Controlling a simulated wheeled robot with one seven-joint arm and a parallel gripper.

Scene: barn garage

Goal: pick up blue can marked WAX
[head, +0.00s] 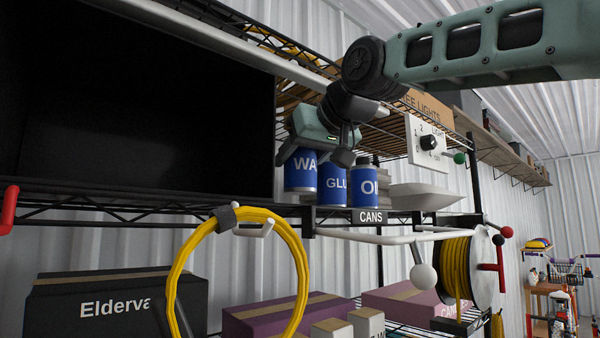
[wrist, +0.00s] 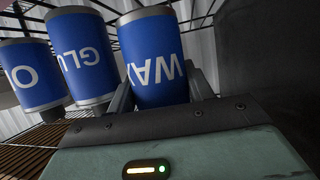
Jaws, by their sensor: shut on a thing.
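The blue can marked WAX (head: 300,172) is the leftmost of three blue cans at the wire shelf in the head view. In the wrist view the WAX can (wrist: 153,62) sits between my two fingers, with its lettering upside down. My gripper (head: 322,150) comes down over the can from above and is shut on it. I cannot tell whether the can's base touches the shelf. The can marked GLU (head: 334,180) stands just to the right, its label partly cut off. A third can (head: 365,186), with O showing, stands beyond it.
A large black panel (head: 140,100) is close on the left. A white dish (head: 425,196) and a switch box (head: 428,142) are to the right. A yellow hose loop (head: 185,265) hangs in front, below the shelf edge with its CANS label (head: 371,217). Boxes sit on the lower shelf.

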